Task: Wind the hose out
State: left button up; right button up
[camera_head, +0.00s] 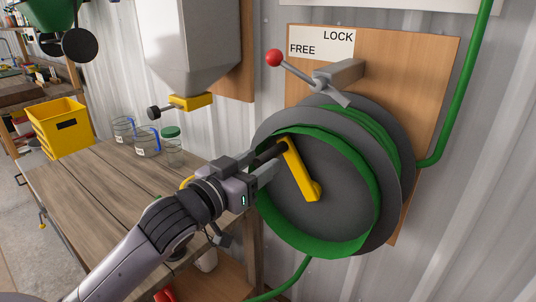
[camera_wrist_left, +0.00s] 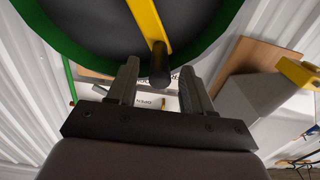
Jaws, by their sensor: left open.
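A hose reel (camera_head: 345,215) with dark grey discs and green hose is mounted on a wooden board. Its yellow crank arm (camera_head: 301,172) points up and left from the hub and ends in a dark handle (camera_head: 268,153). My left gripper (camera_head: 262,164) is at this handle, jaws open. In the left wrist view the handle (camera_wrist_left: 160,66) lies between the open fingertips (camera_wrist_left: 159,75), and the crank arm (camera_wrist_left: 148,20) runs up from it. A lever with a red ball (camera_head: 274,58) leans left, the ball just below the FREE label. My right gripper is not in view.
A wooden workbench (camera_head: 85,185) stands left of the reel, with glass jars (camera_head: 146,141) and a yellow bin (camera_head: 60,128). A grey hopper (camera_head: 190,45) with a yellow outlet hangs above it. Green hose (camera_head: 463,90) runs along the wall at right.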

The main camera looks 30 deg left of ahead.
aim_at(268, 157)
pick_arm(q)
jog(key=shift+w+d, duration=0.15)
jog(key=shift+w, duration=0.75)
jog(key=shift+w+d, duration=0.1)
jog(key=shift+w, duration=0.8)
grip_shut()
